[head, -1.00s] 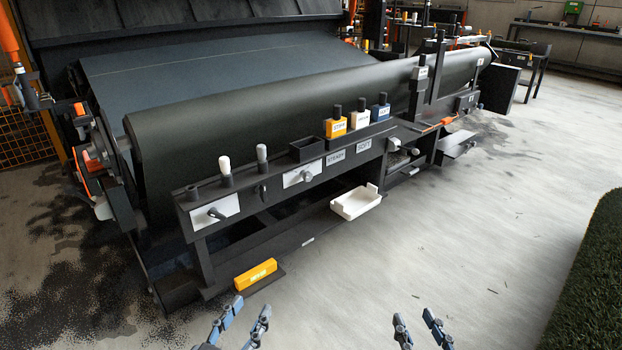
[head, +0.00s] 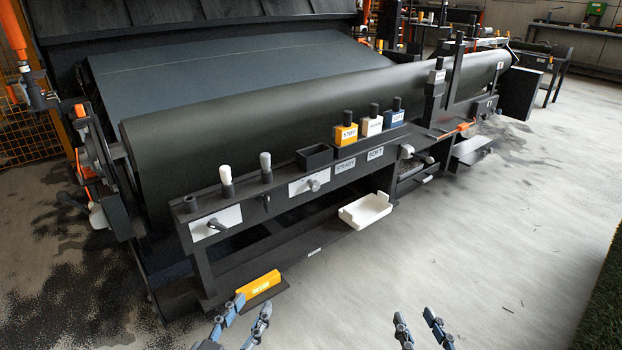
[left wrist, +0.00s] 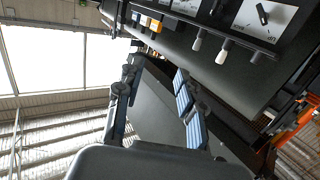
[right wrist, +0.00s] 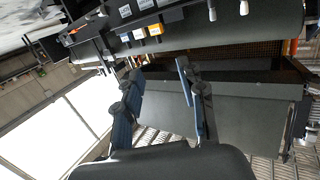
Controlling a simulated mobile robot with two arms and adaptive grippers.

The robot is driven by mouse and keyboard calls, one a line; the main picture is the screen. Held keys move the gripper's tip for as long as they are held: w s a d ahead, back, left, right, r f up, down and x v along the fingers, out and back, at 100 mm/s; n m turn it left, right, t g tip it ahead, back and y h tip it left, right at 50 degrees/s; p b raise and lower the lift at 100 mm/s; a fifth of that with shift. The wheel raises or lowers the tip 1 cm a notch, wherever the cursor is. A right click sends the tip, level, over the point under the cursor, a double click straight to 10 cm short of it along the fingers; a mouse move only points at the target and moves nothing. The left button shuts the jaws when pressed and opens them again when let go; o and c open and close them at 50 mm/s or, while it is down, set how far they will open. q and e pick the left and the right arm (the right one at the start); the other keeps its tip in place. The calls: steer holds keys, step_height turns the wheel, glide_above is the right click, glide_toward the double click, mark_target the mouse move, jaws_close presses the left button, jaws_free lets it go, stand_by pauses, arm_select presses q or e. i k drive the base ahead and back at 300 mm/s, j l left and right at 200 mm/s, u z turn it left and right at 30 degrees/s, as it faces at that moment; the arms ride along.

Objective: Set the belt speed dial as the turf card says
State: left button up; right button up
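On the long black console (head: 290,248) in the head view are two white plates with dark knobs: a left dial plate (head: 229,214) and a second dial plate (head: 298,187). The left wrist view also shows a white plate with a knob (left wrist: 250,22). Small label cards on the console front include one reading SOFT (head: 375,154); I cannot tell which card is the turf card. My left gripper (head: 242,328) and my right gripper (head: 421,328) are open and empty, low in front of the console and apart from it.
Two white-tipped levers (head: 226,174), a black open box (head: 315,157) and yellow, white and blue labelled blocks (head: 346,135) stand on the console. A dark roll (head: 300,108) lies behind. Floor at right is clear.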

mark_target(315, 185)
steer(key=i+l+u, duration=0.45)
steer(key=i+l, duration=0.2)
steer(key=i+l+u, duration=0.25)
steer(key=i+l, duration=0.15)
steer(key=i+l+u, duration=0.2)
steer(key=l, duration=0.25)
steer(key=i+l+u, duration=0.25)
steer(key=l, duration=0.3)
steer(key=i+j, duration=0.05)
